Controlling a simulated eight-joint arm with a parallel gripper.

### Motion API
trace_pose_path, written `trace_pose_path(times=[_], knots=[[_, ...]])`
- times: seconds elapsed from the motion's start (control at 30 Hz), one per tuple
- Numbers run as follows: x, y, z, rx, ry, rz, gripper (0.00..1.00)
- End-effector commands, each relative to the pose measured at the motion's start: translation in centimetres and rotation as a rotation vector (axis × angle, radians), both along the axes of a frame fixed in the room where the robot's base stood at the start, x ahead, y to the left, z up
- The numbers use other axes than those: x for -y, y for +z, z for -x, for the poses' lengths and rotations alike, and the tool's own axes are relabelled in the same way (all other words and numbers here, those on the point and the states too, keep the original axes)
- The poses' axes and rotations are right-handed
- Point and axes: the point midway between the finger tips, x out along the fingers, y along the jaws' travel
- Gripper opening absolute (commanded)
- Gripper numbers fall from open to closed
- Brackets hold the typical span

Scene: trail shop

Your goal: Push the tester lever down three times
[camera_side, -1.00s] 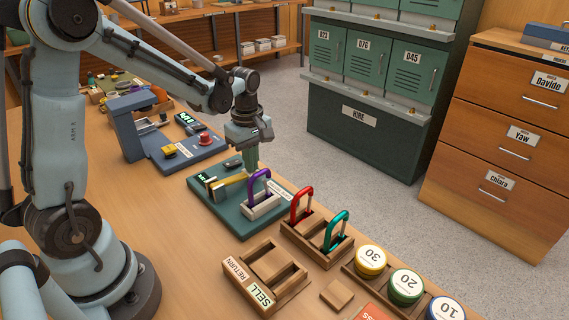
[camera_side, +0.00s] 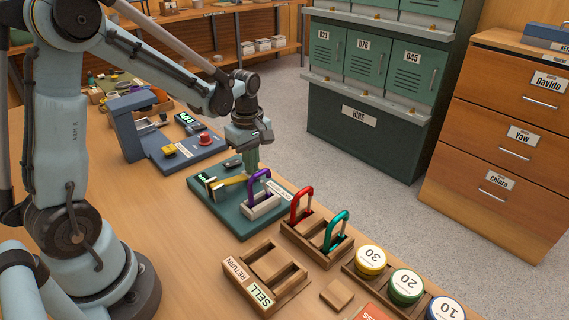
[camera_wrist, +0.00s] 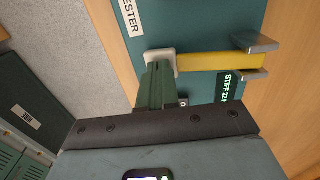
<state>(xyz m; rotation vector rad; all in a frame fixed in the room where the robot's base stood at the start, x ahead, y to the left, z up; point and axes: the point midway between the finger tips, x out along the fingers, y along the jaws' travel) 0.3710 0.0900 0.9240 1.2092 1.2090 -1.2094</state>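The tester is a teal base (camera_side: 227,219) on the wooden bench, with a purple carabiner (camera_side: 256,180) standing upright in its pale block. Its yellow lever (camera_side: 232,181) also shows in the wrist view (camera_wrist: 205,62), running from a metal bracket at right to a pale end pad (camera_wrist: 160,56) at left. My gripper (camera_side: 251,170) points down over the lever's free end. In the wrist view its green fingers (camera_wrist: 158,80) are together, empty, with tips at the pad. They look close to or touching it; I cannot tell which. A small display (camera_wrist: 228,88) is partly hidden.
A red carabiner (camera_side: 301,204) and a teal one (camera_side: 337,231) stand in a wooden holder right of the tester. A RETURN/SELL tray (camera_side: 243,282) is in front. A blue-grey device with a red button (camera_side: 205,138) stands behind. The bench's far edge is close to my gripper.

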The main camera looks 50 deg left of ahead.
Motion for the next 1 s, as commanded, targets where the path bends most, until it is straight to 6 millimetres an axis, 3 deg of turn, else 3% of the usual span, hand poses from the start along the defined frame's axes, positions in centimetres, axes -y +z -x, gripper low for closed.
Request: trace_pose_path(times=[0.23,1.0], knots=[[0.0,0.1,0.0,0.001,0.000,0.000,0.00],[0.0,3.5,0.0,0.000,0.000,0.000,0.00]])
